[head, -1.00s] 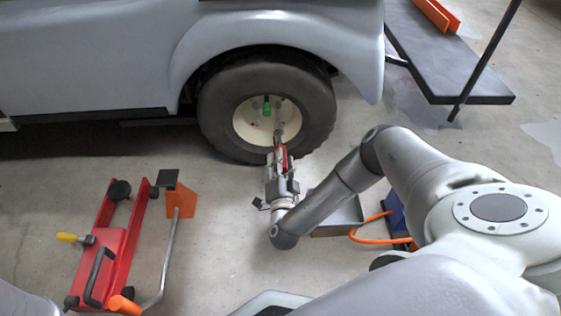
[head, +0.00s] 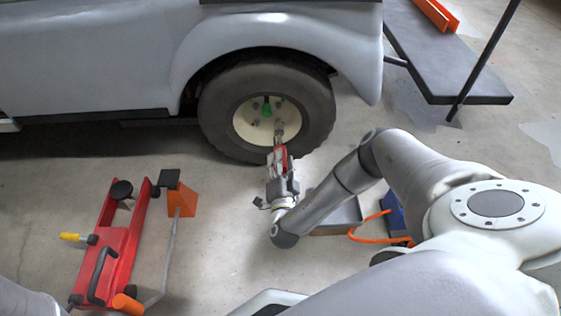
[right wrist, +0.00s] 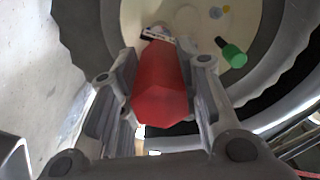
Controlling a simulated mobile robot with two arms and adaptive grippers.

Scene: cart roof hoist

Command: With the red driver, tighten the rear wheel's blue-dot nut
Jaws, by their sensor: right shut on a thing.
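The red driver (head: 281,155) is held in my right gripper (head: 277,170), at the lower part of the rear wheel (head: 212,112). In the right wrist view, the driver's red body (right wrist: 160,85) lies between the two fingers of my right gripper (right wrist: 166,65), which are shut on it. Its tip points at the cream hub (right wrist: 190,18); its body hides part of the hub, and I cannot tell whether the tip touches a nut. My left gripper is out of view.
A green tool or cap (head: 266,108) sticks out from the hub. A red floor jack (head: 118,255) and an orange chock (head: 183,203) stand at the left. A grey tray (head: 338,229) and an orange hose (head: 368,230) lie near my right arm.

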